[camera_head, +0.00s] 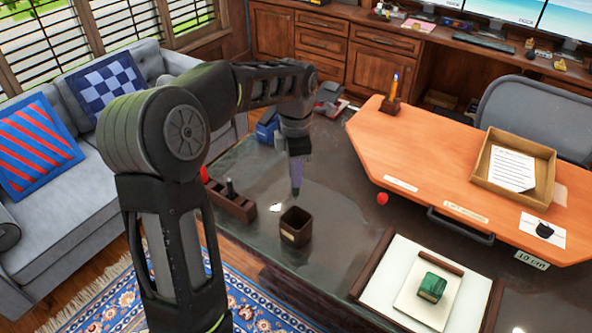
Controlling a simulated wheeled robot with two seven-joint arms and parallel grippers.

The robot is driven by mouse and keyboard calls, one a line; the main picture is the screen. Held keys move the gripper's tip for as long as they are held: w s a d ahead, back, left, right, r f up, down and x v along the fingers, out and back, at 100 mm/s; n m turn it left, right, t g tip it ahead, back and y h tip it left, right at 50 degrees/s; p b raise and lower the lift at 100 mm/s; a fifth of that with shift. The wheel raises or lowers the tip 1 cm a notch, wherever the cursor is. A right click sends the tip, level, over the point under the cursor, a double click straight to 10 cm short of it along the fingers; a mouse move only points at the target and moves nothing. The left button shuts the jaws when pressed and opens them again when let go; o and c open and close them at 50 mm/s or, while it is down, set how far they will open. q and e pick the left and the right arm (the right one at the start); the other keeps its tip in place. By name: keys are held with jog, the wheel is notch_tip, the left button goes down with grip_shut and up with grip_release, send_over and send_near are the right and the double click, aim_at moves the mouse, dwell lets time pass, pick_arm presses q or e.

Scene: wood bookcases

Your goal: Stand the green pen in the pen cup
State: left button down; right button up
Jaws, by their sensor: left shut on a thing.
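The pen cup (296,227), a dark brown square open box with a small pale label, stands upright on the dark glossy table. My left gripper (297,180) points down above the cup's back rim and is shut on a slim thing, apparently the green pen; it is small and mostly hidden by the fingers, so its colour is hard to tell. The pen looks roughly upright, with its lower end above the cup. I cannot tell whether it is over the opening or behind it. My right gripper is out of view.
A brown holder (230,200) with a red and a dark upright thing stands left of the cup. A white-surfaced tray (386,280) with a green block (432,287) lies front right. An orange desk (425,150) carries a paper tray (545,160). A red ball-like thing (382,198) sits near its edge.

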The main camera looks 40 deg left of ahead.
aim_at(296, 195)
pick_arm(q)
jog(key=shift+f+b, duration=3.65)
jog(key=shift+f, duration=1.35)
jog(key=c, duration=1.3)
grip_release()
notch_tip(296, 195, up, 8)
jog(key=shift+f, duration=0.1)
